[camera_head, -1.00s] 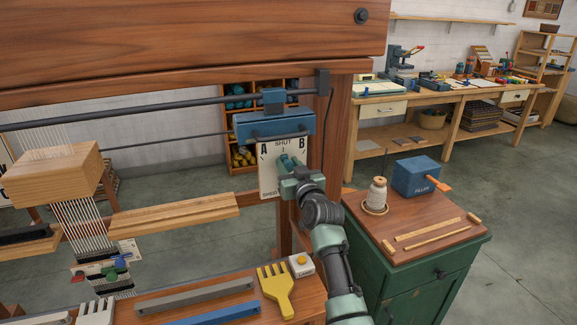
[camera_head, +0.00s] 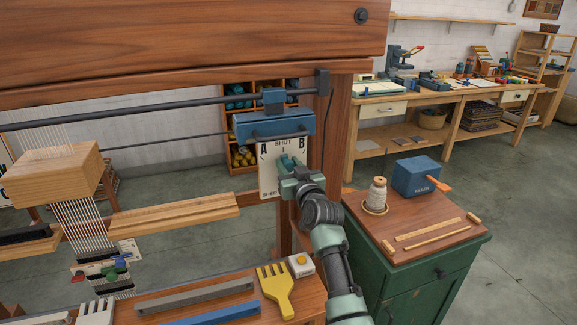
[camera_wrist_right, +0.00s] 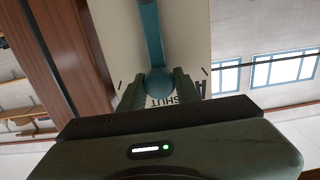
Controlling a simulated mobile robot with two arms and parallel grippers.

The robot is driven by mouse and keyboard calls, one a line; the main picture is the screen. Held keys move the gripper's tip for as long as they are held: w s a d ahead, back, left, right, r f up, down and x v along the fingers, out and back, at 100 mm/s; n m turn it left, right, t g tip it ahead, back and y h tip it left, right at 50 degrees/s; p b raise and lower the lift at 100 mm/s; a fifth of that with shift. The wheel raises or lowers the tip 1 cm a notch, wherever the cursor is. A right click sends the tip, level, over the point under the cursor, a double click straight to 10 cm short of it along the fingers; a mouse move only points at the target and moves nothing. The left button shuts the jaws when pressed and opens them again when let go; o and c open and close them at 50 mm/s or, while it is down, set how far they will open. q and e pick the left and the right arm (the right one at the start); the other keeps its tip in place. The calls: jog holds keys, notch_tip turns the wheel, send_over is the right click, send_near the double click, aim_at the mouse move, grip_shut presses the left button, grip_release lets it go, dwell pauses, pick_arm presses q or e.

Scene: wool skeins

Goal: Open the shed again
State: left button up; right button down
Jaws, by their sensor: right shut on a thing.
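The shed plate (camera_head: 267,180) is a pale board on the loom's right side, marked A, SHUT, B and SHED. My right gripper (camera_head: 288,164) is in front of it, below the word SHUT. In the right wrist view its fingers are shut around the round knob of a blue lever (camera_wrist_right: 150,35), which runs up the picture across the plate. In the head view the hand hides most of the lever, and I cannot tell exactly which mark it points at. White warp threads (camera_head: 82,222) hang at left below a wooden block (camera_head: 55,175). My left gripper is out of view.
The loom's upright post (camera_head: 335,130) stands just right of the plate. A yellow comb (camera_head: 275,290), a white box with a yellow button (camera_head: 301,265) and grey and blue bars lie on the front bench. A green cabinet (camera_head: 425,275) at right carries a spool and a blue box.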

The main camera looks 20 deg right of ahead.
jog(key=shift+d, duration=0.15)
jog(key=shift+d+f+m, duration=0.25)
jog(key=shift+d+m, duration=0.55)
jog(key=shift+m, duration=0.2)
jog(key=shift+d+f+m, duration=0.2)
jog(key=shift+d+m, duration=0.55)
jog(key=shift+m, duration=0.25)
jog(key=shift+d+f+m, duration=0.25)
jog(key=shift+d+m, duration=0.55)
jog(key=shift+m, duration=0.2)
jog(key=c, duration=1.1)
grip_release()
jog(key=shift+o, duration=0.2)
jog(key=s, duration=0.7)
jog(key=shift+s+d+b, duration=0.15)
jog(key=shift+s+b, duration=0.2)
jog(key=shift+b, duration=0.05)
